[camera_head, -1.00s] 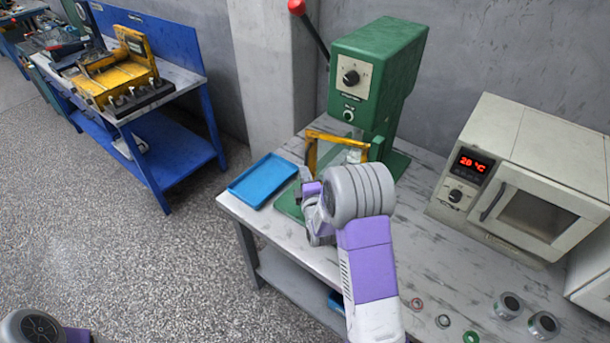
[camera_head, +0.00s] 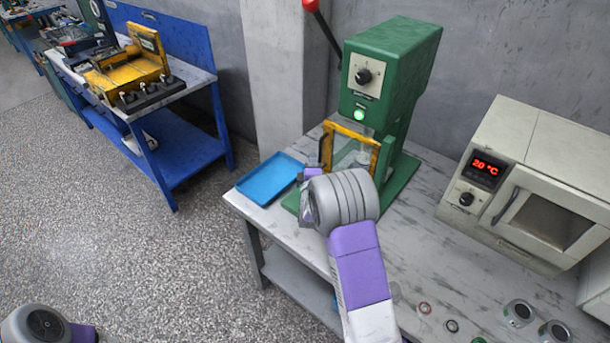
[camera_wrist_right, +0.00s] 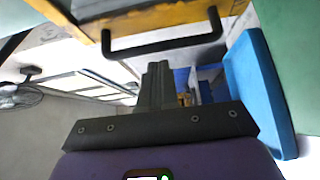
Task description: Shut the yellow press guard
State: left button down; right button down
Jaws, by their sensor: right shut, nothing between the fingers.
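The yellow press guard (camera_head: 352,134) is a yellow frame with a clear pane on the front of the green press (camera_head: 395,70). It stands upright across the press opening, and the lamp (camera_head: 359,115) above it glows green. In the right wrist view the guard's yellow edge (camera_wrist_right: 180,17) and its black handle (camera_wrist_right: 165,46) cross the top. My right gripper (camera_wrist_right: 158,72) is shut and empty, its fingertips just below the handle in that view; I cannot tell if they touch. In the head view my wrist hides most of this gripper. My left gripper is out of view.
A blue tray (camera_head: 243,190) lies left of the press on the worktable (camera_head: 415,235). A red-knobbed lever (camera_head: 311,5) rises at the press's left. An oven (camera_head: 525,190) stands right, with several small round parts in front. A blue bench (camera_head: 180,160) is at left.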

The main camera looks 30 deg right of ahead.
jog(key=shift+d, duration=0.6)
jog(key=s+a+p, duration=0.1)
jog(key=s+a, duration=0.8)
jog(key=a, duration=0.1)
jog(key=shift+a, duration=0.1)
